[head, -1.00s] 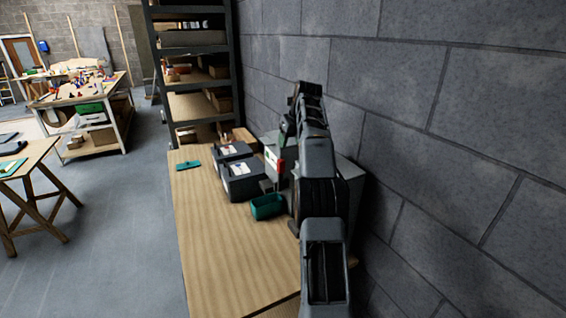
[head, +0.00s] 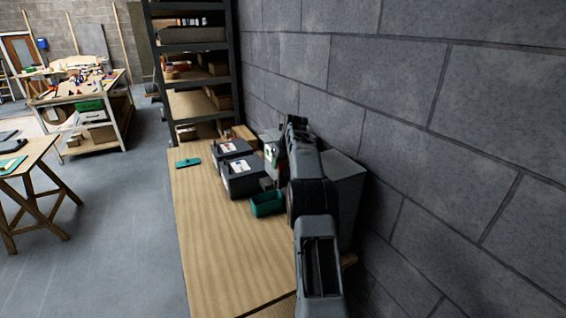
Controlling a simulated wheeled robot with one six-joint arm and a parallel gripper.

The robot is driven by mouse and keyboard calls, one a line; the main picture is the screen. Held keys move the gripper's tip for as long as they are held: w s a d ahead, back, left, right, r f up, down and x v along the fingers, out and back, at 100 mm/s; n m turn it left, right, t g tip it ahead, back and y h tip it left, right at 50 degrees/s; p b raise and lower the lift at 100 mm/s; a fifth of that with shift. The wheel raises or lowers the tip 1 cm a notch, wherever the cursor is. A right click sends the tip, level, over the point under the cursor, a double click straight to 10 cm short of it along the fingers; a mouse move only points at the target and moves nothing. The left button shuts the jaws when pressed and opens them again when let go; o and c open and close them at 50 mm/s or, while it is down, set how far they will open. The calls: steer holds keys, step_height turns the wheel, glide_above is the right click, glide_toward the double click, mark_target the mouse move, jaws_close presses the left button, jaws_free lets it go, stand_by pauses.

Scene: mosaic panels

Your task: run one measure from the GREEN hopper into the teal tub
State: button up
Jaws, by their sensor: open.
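The teal tub (head: 267,204) is an open box standing on the wooden bench, just left of my arm. Behind it, a pale grey hopper-like unit (head: 271,155) shows a small green and red patch on its front; my arm covers most of it. Whether this is the GREEN hopper, I cannot tell. My arm rises in front of that unit and reaches away from me. The fingers of my gripper are hidden behind the arm. I see nothing held, and the tub's inside is too dark to read.
Two dark boxes with pale labels (head: 242,174) stand left of the unit. A flat teal item (head: 188,162) lies at the bench's left edge. The near part of the bench (head: 225,255) is clear. A block wall (head: 450,150) runs close on the right. Shelving (head: 192,75) stands behind.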

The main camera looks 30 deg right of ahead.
steer(key=shift+c, duration=0.2)
steer(key=shift+d, duration=0.1)
jaws_close()
